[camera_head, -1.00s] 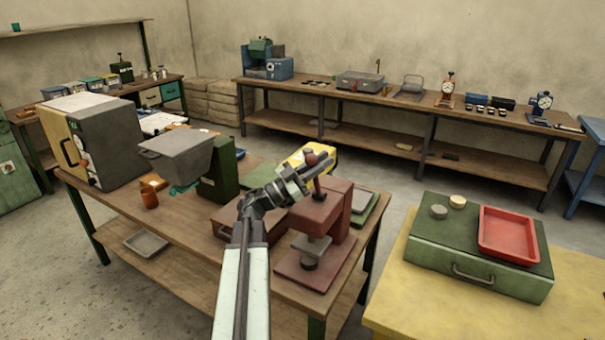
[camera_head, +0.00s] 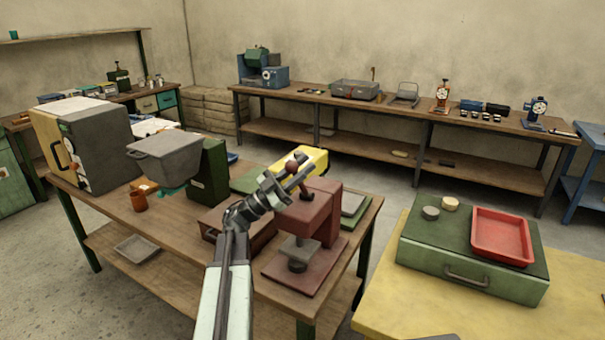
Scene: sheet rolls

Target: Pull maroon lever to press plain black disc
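The maroon press (camera_head: 325,212) stands on the front right of the wooden table. Its maroon lever (camera_head: 306,192) rises from the top and ends in a round knob (camera_head: 293,165). My gripper (camera_head: 297,175) is at the lever's upper end, with its fingers beside and overlapping the knob. Whether the fingers are closed on the lever is too small to tell. The dark disc (camera_head: 297,266) lies on the press base, under the grey ram plate (camera_head: 298,249). The plate partly hides the disc, and I cannot tell whether they touch.
A brown box (camera_head: 240,232) and a dark green upright block (camera_head: 208,173) stand left of the press. A yellow object (camera_head: 312,160) lies behind. At right, a green case (camera_head: 470,255) on a yellow table carries a red tray (camera_head: 502,240) and two small discs.

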